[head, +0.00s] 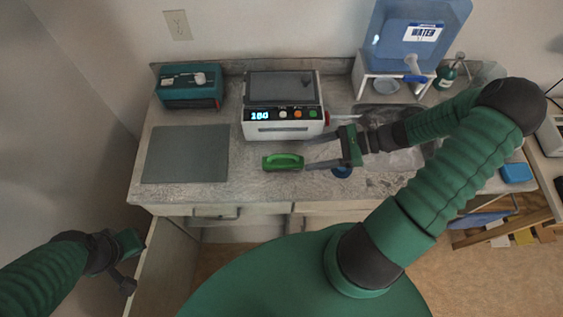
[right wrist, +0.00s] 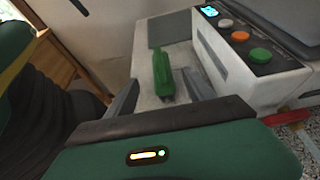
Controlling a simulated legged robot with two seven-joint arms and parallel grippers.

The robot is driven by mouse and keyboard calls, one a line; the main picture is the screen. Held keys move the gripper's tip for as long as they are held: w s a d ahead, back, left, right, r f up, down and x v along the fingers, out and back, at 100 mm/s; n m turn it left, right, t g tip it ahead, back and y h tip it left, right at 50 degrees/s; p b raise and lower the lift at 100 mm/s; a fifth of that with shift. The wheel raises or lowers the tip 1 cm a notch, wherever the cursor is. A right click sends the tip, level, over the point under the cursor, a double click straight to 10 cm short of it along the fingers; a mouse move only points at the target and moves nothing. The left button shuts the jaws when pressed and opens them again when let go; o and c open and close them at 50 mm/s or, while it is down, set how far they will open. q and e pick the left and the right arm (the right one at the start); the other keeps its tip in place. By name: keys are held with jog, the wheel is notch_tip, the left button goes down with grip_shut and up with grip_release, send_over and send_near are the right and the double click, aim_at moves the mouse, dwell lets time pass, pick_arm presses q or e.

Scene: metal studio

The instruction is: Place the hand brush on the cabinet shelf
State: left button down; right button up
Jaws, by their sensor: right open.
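The green hand brush (head: 283,162) lies on the grey countertop in front of the white device. It also shows in the right wrist view (right wrist: 164,76), ahead of and between my two finger tips. My right gripper (head: 308,152) is open and empty, just right of the brush in the head view, with its fingers pointing at it. The open cabinet (head: 240,232) is below the counter; its inside shows only partly, the counter edge and my body hiding the rest. My left gripper (head: 130,262) is at lower left, away from the brush; its jaws are unclear.
The white device (head: 283,130) with a lit display stands close behind the brush. A dark mat (head: 186,154) and a teal box (head: 189,86) are to the left. A sink (head: 388,115) and a water jug (head: 415,35) are to the right. A drawer front (head: 215,212) lines the counter.

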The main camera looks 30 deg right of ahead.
aim_at(285, 160)
jog(key=x, duration=0.3)
jog(key=shift+w+a+f, duration=0.1)
jog(key=shift+a, duration=0.3)
jog(key=shift+w+a+f, duration=0.35)
jog(key=shift+f, duration=0.1)
jog(key=p+x, duration=0.1)
jog(key=x, duration=0.3)
jog(key=shift+w+d+f, duration=0.1)
jog(key=shift+d+f, duration=0.1)
jog(key=shift+w+a+f, duration=0.1)
jog(key=shift+w+a, duration=0.05)
jog(key=shift+a, duration=0.35)
jog(key=c, duration=0.5)
jog(key=shift+d, duration=0.25)
jog(key=c, duration=0.7)
pick_arm(q)
jog(key=shift+s+d+r, duration=0.15)
jog(key=shift+d+r, duration=0.15)
jog(key=shift+r, duration=0.5)
pick_arm(e)
grip_shut()
